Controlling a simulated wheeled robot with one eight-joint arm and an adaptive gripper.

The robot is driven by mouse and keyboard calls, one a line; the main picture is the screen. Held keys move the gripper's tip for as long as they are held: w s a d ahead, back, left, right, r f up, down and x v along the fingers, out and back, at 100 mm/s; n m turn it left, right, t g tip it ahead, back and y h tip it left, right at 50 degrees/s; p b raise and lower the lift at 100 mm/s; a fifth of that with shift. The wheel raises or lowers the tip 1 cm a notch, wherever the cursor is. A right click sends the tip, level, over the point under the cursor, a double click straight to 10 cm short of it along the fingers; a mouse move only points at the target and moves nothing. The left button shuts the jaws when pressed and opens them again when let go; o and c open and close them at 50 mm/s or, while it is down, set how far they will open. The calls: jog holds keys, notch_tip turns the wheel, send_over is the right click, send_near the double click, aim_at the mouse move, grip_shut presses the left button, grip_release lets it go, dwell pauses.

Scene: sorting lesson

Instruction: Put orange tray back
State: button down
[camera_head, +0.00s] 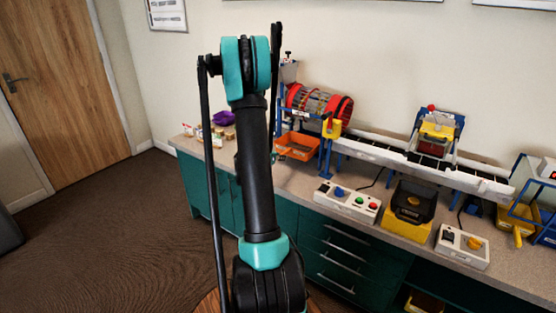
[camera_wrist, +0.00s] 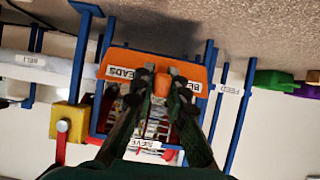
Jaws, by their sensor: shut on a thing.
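The orange tray (camera_head: 290,153) sits at the left end of the sorting machine on the counter, among blue posts under the drum, in the head view. In the wrist view the tray (camera_wrist: 192,72) shows its front with a label reading "BEADS", partly covered by my fingers. My gripper (camera_wrist: 162,84) is shut on the tray's orange handle, which sticks out between the fingertips. In the head view my arm hides the gripper. The tray's inside is largely hidden in the wrist view, and I cannot tell whether it is fully seated.
Blue posts (camera_wrist: 238,130) stand close on both sides of the tray. The red-rimmed drum (camera_head: 318,104) is above it, and a yellow block (camera_head: 331,126) is to its right. A purple bowl (camera_head: 223,118) stands to the left. A control box (camera_head: 347,202) is in front on the counter.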

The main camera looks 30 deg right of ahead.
jog(key=shift+w+d+f, duration=0.1)
jog(key=shift+w+d, duration=0.7)
jog(key=shift+d, duration=1.15)
jog(key=shift+w+d, duration=0.8)
jog(key=shift+d, duration=1.15)
jog(key=shift+w+d+f, duration=0.1)
jog(key=shift+w+d, duration=0.7)
jog(key=shift+d, duration=1.15)
jog(key=shift+f, duration=0.3)
jog(key=c, duration=1.5)
grip_release()
jog(key=shift+o, duration=0.2)
jog(key=v, duration=1.2)
jog(key=shift+a, duration=0.1)
